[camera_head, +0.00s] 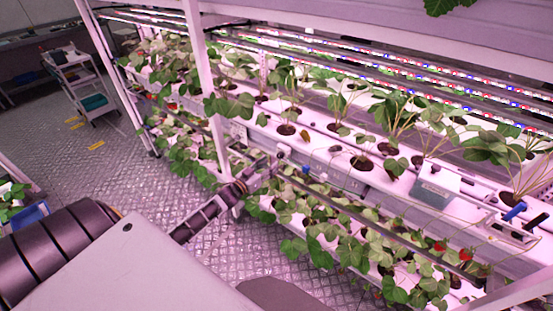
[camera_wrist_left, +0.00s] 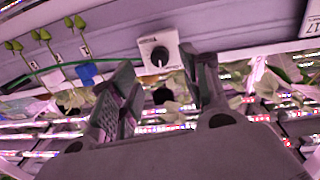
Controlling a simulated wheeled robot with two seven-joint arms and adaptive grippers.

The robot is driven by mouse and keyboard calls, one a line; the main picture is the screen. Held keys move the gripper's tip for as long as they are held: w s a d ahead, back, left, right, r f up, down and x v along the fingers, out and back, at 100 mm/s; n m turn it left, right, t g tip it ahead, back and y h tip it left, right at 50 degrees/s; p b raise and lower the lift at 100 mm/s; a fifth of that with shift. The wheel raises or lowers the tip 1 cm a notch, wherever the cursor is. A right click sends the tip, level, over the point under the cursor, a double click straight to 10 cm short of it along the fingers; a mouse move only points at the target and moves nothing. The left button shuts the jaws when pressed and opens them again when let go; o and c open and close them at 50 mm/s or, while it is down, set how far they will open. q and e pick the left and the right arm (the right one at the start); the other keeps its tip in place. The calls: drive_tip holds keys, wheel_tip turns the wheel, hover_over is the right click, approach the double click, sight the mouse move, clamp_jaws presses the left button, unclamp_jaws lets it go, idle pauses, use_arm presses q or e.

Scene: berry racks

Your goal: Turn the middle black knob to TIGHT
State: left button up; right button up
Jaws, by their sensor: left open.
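A black knob (camera_wrist_left: 160,56) on a pale square plate (camera_wrist_left: 150,44) shows in the left wrist view, fixed to a grey rail. Its label and setting are too small to read. My left gripper is open and empty in the left wrist view (camera_wrist_left: 162,75), with its two fingers on either side below the knob and apart from it. In the head view my left gripper (camera_head: 262,168) reaches in from the left to the front edge of the rack, where the knob cannot be made out clearly. My right gripper is not in view.
Strawberry plants (camera_head: 330,215) fill the lower tier, and more grow on the white upper shelf (camera_head: 320,150). A white upright post (camera_head: 205,90) stands left of the gripper. A grey box (camera_head: 437,187) sits further right. A cart (camera_head: 78,75) stands at the far left.

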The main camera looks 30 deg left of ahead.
sight(279, 157)
use_arm(q)
drive_tip(key=shift+w+d, duration=0.15)
drive_tip(key=shift+w, duration=0.65)
drive_tip(key=shift+w+d, duration=0.1)
drive_tip(key=shift+w, duration=0.65)
drive_tip(key=shift+w+d+p, duration=0.15)
drive_tip(key=shift+w+p, duration=0.2)
drive_tip(key=shift+w, duration=0.9)
clamp_jaws()
